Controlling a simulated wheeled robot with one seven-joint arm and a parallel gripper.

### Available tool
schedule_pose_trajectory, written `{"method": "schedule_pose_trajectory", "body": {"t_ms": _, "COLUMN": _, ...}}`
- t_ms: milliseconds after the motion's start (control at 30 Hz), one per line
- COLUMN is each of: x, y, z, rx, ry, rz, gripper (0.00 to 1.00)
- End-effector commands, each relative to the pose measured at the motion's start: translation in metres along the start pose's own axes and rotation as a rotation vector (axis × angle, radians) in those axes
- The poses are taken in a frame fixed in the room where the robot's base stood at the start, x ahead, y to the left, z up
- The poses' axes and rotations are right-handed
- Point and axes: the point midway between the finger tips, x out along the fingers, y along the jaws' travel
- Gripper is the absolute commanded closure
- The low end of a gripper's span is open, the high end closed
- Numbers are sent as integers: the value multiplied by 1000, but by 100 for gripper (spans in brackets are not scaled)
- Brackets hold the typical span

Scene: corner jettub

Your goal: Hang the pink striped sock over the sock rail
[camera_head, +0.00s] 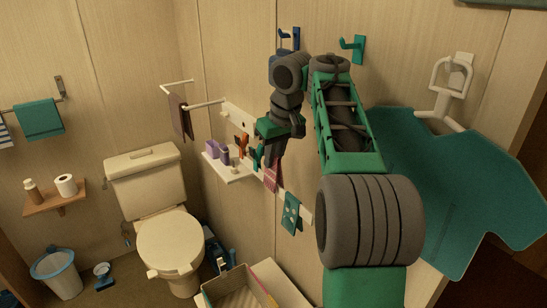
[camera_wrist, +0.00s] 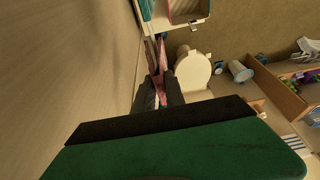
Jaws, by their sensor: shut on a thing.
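The pink striped sock (camera_head: 272,178) hangs down from my gripper (camera_head: 270,158), close to the wall and beside the white shelf. In the wrist view the sock (camera_wrist: 160,75) shows between the two dark fingers of my gripper (camera_wrist: 160,92), which are shut on it. A pale rail (camera_head: 306,215) runs along the wall beyond the shelf, with a teal patterned cloth (camera_head: 291,214) on it. It may be the sock rail; I cannot tell for sure. My gripper and the sock hide part of it, and I cannot tell whether the sock touches it.
The white shelf (camera_head: 228,176) holds purple containers (camera_head: 217,152) and other small items. A brown towel (camera_head: 180,116) hangs on a white bar to the left. The toilet (camera_head: 168,240) and an open box (camera_head: 240,292) stand below. A large teal cloth (camera_head: 440,190) hangs at right.

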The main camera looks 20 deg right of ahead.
Motion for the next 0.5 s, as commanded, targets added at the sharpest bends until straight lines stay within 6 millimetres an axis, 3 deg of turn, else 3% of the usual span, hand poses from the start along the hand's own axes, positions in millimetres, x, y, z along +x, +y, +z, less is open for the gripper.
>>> {"method": "schedule_pose_trajectory", "body": {"t_ms": 500, "x": 44, "y": -1, "z": 14, "rx": -1, "ry": 1, "rz": -1, "gripper": 100}}
